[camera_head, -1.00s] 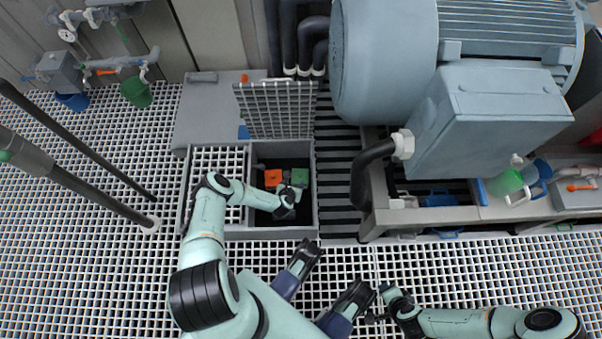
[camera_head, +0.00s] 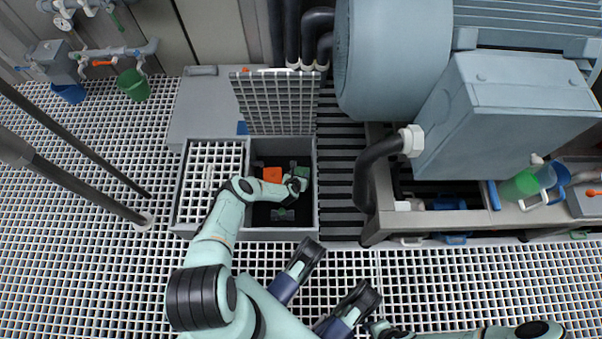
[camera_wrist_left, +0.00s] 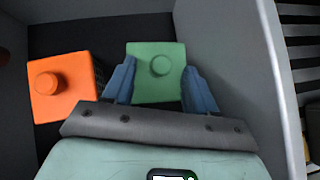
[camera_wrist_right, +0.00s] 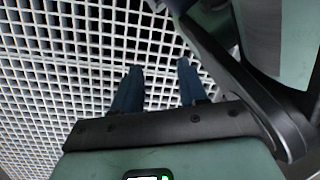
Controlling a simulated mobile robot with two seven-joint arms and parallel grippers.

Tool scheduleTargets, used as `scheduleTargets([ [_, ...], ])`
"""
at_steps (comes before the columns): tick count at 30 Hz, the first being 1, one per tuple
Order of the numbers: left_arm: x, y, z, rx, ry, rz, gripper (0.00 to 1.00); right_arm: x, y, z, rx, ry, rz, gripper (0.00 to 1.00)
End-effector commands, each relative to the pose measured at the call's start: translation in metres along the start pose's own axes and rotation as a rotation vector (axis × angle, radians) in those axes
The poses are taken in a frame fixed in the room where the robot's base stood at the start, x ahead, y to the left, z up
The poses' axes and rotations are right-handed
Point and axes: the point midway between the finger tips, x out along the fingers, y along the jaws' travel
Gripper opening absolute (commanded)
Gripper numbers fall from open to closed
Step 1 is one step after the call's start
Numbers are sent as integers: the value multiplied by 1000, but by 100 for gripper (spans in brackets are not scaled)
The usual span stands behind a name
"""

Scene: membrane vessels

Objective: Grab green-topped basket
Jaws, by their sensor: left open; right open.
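The green-topped basket (camera_head: 303,173) sits in the open pit in the floor, near its right wall. In the left wrist view its flat green top with a round knob (camera_wrist_left: 160,62) lies between the two blue fingers of my left gripper (camera_wrist_left: 157,78). The fingers are open, one on each side of the top. I cannot tell whether they touch it or how deep they reach. An orange-topped basket (camera_wrist_left: 62,86) stands just to the left, also seen in the head view (camera_head: 272,174). My right gripper (camera_wrist_right: 160,70) is open and empty over the floor grating.
The pit's rim (camera_head: 280,234) surrounds the baskets; its right wall (camera_wrist_left: 242,80) is close to my left gripper. A raised grate (camera_head: 275,103) stands at the back. A dark object (camera_head: 283,214) lies in the pit's front part. A large motor (camera_head: 395,60) stands to the right.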

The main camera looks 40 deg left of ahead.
Motion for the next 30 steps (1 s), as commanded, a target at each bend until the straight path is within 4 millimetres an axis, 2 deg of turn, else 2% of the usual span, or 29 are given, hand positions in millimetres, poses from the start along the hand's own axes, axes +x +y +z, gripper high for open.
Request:
scheduleTargets([
  [4,12,0,0,1,-1,1,57,9,10,12,14,-47,20,43],
  [13,13,0,1,0,0,0,57,9,12,15,17,-58,25,43],
  [18,13,0,1,1,0,0,1,9,12,15,17,-57,24,43],
  [30,12,0,3,0,-2,1,0,8,10,13,14,-50,21,43],
])
